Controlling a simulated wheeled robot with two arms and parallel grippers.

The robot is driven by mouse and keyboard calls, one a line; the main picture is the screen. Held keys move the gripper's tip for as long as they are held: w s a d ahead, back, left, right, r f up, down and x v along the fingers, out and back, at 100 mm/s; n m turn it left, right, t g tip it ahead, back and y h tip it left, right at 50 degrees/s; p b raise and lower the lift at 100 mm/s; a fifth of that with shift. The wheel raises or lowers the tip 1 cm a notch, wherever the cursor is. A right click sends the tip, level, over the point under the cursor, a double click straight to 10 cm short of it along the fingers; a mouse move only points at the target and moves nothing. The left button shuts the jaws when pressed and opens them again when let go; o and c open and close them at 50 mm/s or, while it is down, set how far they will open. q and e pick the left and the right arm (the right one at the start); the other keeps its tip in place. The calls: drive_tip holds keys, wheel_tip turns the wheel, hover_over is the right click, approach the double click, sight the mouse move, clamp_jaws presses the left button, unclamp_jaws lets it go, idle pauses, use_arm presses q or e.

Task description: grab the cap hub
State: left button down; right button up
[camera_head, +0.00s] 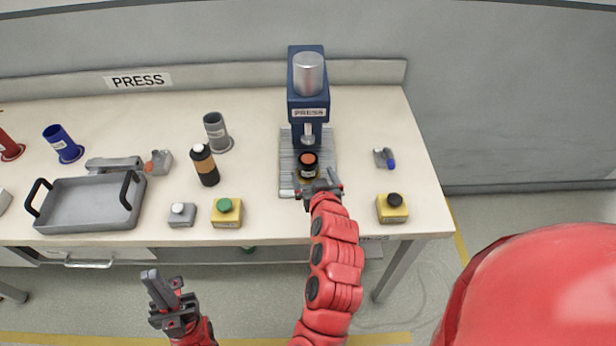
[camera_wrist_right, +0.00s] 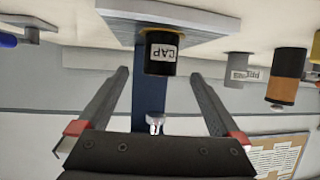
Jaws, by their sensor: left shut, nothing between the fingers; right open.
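The cap hub (camera_head: 308,165) is a black cylinder with an orange top, standing upright on the press's plate below the ram. In the right wrist view, which is upside down, the cap hub (camera_wrist_right: 161,55) shows its white CAP label. My right gripper (camera_head: 319,187) is open at the front edge of the plate, just in front of the hub. In the wrist view its fingers (camera_wrist_right: 160,76) point toward the hub, one on each side of its line, with nothing held. My left gripper (camera_head: 160,291) is shut and empty, low in front of the table.
The blue press (camera_head: 308,95) stands behind the hub. Yellow button boxes (camera_head: 227,220) (camera_head: 392,215) sit at the front edge. A black-and-orange bottle (camera_head: 205,168), a grey cup (camera_head: 217,138) and a grey tray (camera_head: 88,208) are to the left.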

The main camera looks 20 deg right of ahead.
sight(310, 167)
drive_tip(key=shift+r+p+x, duration=0.1)
drive_tip(key=shift+p+x, duration=0.15)
drive_tip(key=shift+x, duration=1.5)
drive_tip(key=shift+r+p+x, duration=0.15)
drive_tip(key=shift+p+x, duration=0.05)
drive_tip(key=shift+x, duration=1.55)
drive_tip(key=shift+w, duration=0.1)
clamp_jaws()
